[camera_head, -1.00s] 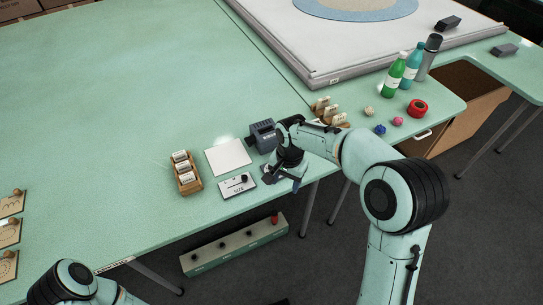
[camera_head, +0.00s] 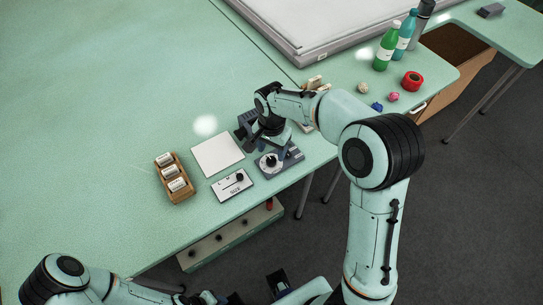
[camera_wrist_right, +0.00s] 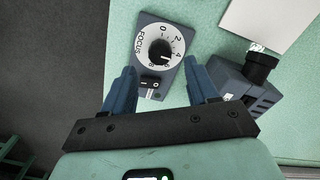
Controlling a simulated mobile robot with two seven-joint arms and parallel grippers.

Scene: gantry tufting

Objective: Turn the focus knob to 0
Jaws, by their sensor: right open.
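The focus dial (camera_wrist_right: 145,41) is a white disc lettered FOCUS with numbers 0 to 8, on a blue-grey plate. Its black focus knob (camera_wrist_right: 159,49) sits at the centre. The knob's light mark seems to point between 4 and 6, though it is small. The dial (camera_head: 267,163) also shows in the head view near the table's front edge. My right gripper (camera_wrist_right: 160,82) is open and empty, with its blue fingers apart on either side of the plate's lower part, short of the knob. It also shows in the head view (camera_head: 269,151).
A dark switch (camera_wrist_right: 151,83) is on the plate below the dial. A grey device with a black knob (camera_wrist_right: 261,65) stands close on the right. A SIZE slider plate (camera_head: 232,187), a white sheet (camera_head: 217,155) and a wooden card tray (camera_head: 183,190) lie left of the dial.

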